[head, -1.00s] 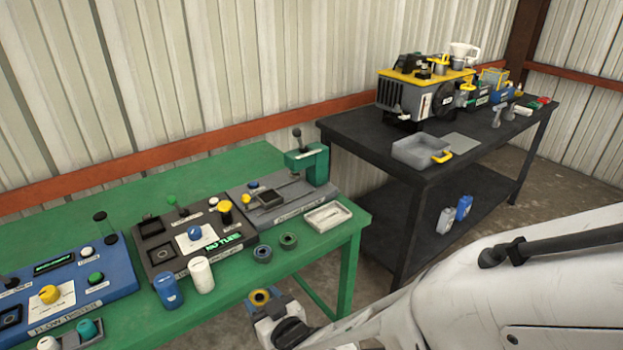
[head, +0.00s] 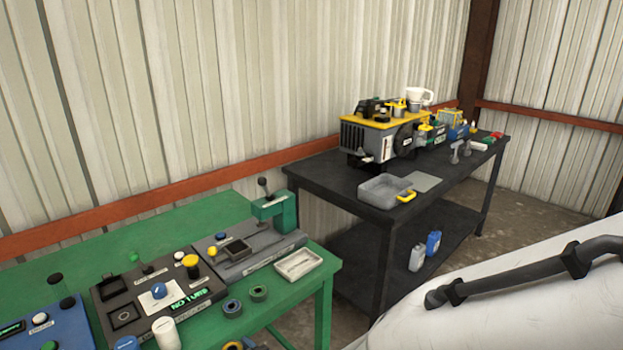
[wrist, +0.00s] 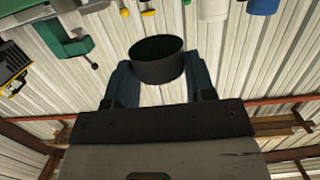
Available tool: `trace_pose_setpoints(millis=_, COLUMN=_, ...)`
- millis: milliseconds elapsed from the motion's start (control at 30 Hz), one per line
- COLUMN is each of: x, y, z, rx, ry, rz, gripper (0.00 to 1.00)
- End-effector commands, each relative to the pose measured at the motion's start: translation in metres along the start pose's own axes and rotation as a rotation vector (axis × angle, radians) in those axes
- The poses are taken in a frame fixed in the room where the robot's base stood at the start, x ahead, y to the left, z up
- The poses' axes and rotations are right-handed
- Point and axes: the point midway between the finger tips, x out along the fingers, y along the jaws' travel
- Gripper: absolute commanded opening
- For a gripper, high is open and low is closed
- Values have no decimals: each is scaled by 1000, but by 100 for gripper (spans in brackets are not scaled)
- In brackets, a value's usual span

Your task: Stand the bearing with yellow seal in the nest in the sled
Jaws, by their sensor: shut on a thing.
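My gripper (wrist: 158,75) is shut on a dark, short cylinder, the bearing (wrist: 157,62), in the wrist view. Its yellow seal (head: 233,346) just shows at the bottom edge of the head view, where most of my gripper is cut off. The bearing is held in front of the green bench's near edge. The press fixture (head: 270,256) stands at the bench's right end, with a green lever press on it. A dark square sled (head: 237,248) lies on its grey base, farther back than my gripper. The nest's details are too small to tell.
Two other dark bearings (head: 232,308) (head: 258,293) lie near the bench's front edge. A pale tray (head: 298,264) is at the right corner. White and blue containers (head: 166,333) stand left of the bearings. A black table (head: 440,200) with equipment is behind right.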

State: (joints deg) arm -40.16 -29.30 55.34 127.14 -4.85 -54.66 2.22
Motion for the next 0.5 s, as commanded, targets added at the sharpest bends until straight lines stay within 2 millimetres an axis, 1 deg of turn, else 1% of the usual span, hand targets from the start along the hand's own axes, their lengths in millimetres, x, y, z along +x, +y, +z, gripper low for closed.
trace_pose_setpoints(millis=167, x=18, y=23, z=-8, rx=3, ry=1, rz=28, gripper=24)
trace_pose_setpoints(millis=267, x=30, y=40, z=-13, rx=6, ry=0, rz=48, gripper=24)
trace_pose_setpoints(millis=500, x=60, y=90, z=-24, rx=14, ry=1, rz=99, gripper=24)
